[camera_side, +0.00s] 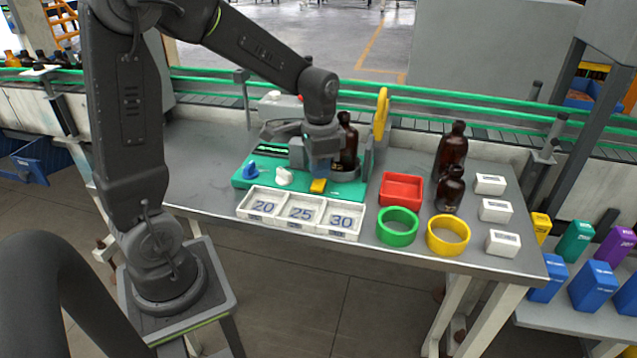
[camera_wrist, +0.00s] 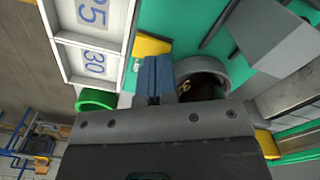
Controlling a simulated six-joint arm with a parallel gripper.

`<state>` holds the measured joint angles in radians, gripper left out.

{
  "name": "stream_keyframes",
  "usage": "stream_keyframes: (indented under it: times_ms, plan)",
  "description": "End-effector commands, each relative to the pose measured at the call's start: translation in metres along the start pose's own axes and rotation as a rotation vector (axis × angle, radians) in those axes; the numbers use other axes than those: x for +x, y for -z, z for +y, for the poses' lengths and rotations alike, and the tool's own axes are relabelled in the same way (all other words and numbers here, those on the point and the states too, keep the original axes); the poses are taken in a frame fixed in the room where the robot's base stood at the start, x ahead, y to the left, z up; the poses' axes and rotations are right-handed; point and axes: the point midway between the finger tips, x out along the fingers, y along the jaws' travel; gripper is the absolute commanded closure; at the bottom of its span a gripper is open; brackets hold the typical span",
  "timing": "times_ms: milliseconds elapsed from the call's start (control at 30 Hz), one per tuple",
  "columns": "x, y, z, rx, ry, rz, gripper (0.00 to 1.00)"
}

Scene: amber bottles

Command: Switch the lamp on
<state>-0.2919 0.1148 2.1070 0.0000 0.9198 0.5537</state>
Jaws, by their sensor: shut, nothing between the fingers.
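My gripper (camera_side: 320,164) is over the front of the green panel (camera_side: 345,190), with its blue fingers shut and empty. In the wrist view, the fingers (camera_wrist: 156,76) point toward a yellow block (camera_wrist: 152,46), which also shows just below them in the side view (camera_side: 318,186). I cannot tell whether they touch it. A blue knob (camera_side: 250,171) and a white knob (camera_side: 284,177) sit left of it on the panel. A dark slot with a bright green strip (camera_side: 272,149) is behind them. I cannot make out which part is the lamp.
An amber bottle (camera_side: 347,143) stands in a grey holder (camera_wrist: 214,68) close beside my fingers. A white tray (camera_side: 302,212) marked 20, 25, 30 lies in front. A red bin (camera_side: 401,189), green ring (camera_side: 397,226), yellow ring (camera_side: 448,235) and more bottles (camera_side: 450,188) stand right.

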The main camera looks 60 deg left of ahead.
Motion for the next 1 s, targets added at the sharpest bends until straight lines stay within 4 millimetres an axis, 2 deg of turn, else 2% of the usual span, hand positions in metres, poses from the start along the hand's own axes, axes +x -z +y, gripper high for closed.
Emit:
stream_keyframes:
  times_ms: [1000]
  plan:
    - [0.012, 0.000, 0.000, 0.000, 0.000, 0.000, 1.00]
